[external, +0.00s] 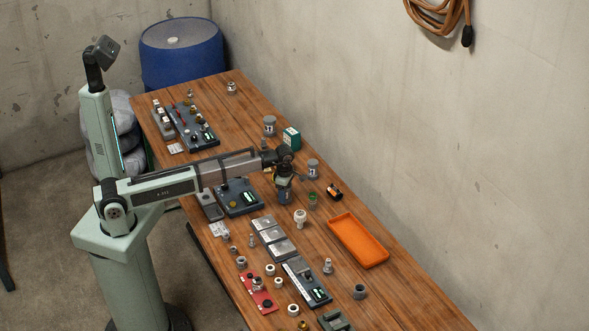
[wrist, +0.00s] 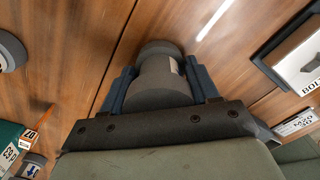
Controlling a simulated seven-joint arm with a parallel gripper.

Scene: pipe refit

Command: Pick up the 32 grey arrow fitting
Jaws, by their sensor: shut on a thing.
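My gripper (wrist: 160,88) is shut on a grey stepped cylindrical fitting (wrist: 160,70), with its blue fingers on both sides of it in the wrist view. A small pale label shows on the fitting's side, but its print cannot be read from here. In the external view my gripper (external: 284,190) is over the middle of the wooden table, and the fitting is hard to make out there. I cannot tell whether the fitting touches the table.
An orange tray (external: 358,240), a white fitting (external: 300,218) and a grey cylinder (external: 313,168) are near my gripper. A green box (external: 291,138) stands behind. Metal plates (external: 270,236) and several small fittings fill the table's front. A wall borders the right.

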